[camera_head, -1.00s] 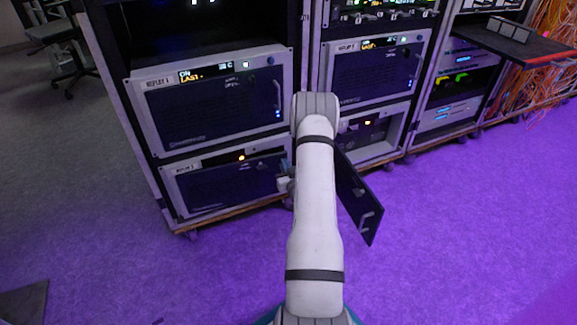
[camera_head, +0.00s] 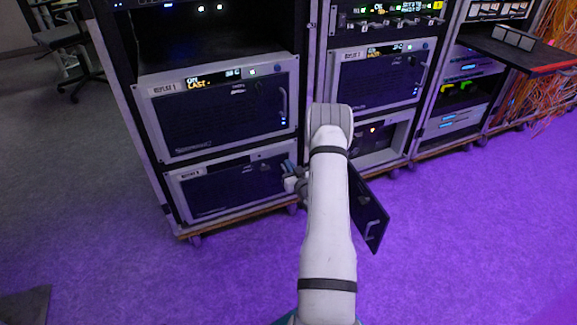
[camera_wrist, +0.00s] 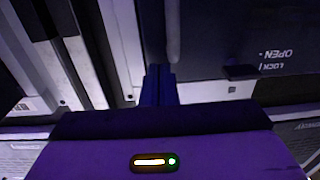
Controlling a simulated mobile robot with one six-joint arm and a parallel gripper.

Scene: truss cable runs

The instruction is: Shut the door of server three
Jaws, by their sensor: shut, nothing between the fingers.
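The lower-left server (camera_head: 180,213) has a dark front door (camera_head: 235,187) that now looks flush or nearly flush with its frame. Its small label is too blurred to read its number. My gripper (camera_head: 290,172) is shut and empty at the door's right edge, partly hidden by my arm. In the wrist view, my shut fingertips (camera_wrist: 158,85) are at the lower edge of a dark panel (camera_wrist: 215,40) with a handle and upside-down OPEN and LOCK marks. I cannot tell whether they touch it.
The lower-right server (camera_head: 383,158) has its door (camera_head: 370,215) hanging open toward me, just right of my arm. Upper-left (camera_head: 220,110) and upper-right (camera_head: 375,78) servers look shut. A shelf (camera_head: 520,48) juts out at right.

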